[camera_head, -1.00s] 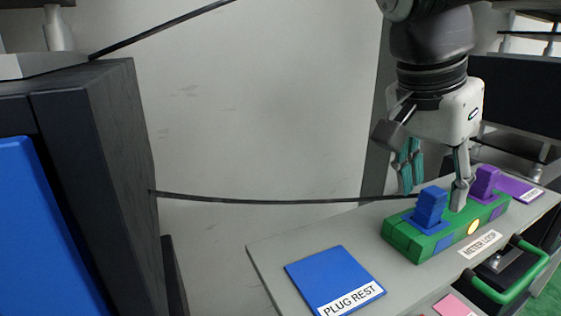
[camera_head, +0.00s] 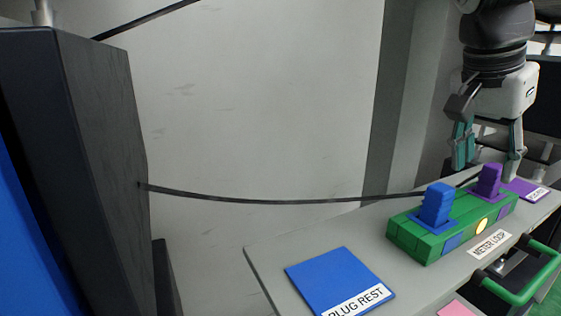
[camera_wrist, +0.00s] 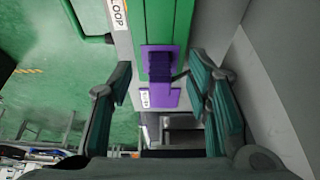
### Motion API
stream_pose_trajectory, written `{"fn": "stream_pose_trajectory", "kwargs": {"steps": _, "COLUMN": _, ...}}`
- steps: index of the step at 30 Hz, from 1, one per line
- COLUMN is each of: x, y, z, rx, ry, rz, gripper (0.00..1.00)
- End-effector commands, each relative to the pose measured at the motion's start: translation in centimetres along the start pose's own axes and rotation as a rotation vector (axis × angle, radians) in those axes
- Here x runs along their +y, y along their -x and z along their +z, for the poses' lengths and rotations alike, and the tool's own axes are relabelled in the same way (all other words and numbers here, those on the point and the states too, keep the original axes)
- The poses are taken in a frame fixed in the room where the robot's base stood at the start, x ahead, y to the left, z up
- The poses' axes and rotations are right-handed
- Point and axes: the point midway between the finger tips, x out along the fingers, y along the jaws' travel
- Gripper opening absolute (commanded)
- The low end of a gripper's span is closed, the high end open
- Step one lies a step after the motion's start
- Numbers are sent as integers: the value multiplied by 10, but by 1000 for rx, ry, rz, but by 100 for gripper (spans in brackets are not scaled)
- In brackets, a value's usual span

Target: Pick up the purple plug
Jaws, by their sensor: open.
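The purple plug (camera_head: 489,179) stands upright at the right end of the green block (camera_head: 430,246) on the grey shelf. The blue plug (camera_head: 436,205) stands upright at the block's left end. My gripper (camera_head: 488,168) is open and points down over the purple plug, with its fingers apart on either side. In the wrist view, the purple plug (camera_wrist: 159,66) lies between the spread fingers of my gripper (camera_wrist: 163,80). A gap shows on both sides there, and the right finger is nearer to it. I cannot tell the exact height of the fingertips over the block.
A blue pad (camera_head: 335,277) labelled PLUG REST lies on the shelf's left part. A purple labelled pad (camera_head: 527,190) lies beyond the purple plug. A green handle (camera_head: 520,285) sticks out at the shelf's front. A black cable (camera_head: 290,200) runs from the dark cabinet towards the block.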

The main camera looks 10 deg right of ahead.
Motion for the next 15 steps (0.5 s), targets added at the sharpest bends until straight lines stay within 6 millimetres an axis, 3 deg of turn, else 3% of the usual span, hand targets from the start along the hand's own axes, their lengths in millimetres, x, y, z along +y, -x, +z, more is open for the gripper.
{"fn": "stream_pose_trajectory", "kwargs": {"steps": 5, "x": 0, "y": -15, "z": -30, "rx": -1, "ry": -4, "rz": 2, "gripper": 45}}
{"fn": "stream_pose_trajectory", "kwargs": {"steps": 9, "x": 0, "y": -36, "z": -26, "rx": -1, "ry": 0, "rz": 2, "gripper": 45}}
{"fn": "stream_pose_trajectory", "kwargs": {"steps": 15, "x": 0, "y": -42, "z": -27, "rx": 0, "ry": 0, "rz": 0, "gripper": 45}}
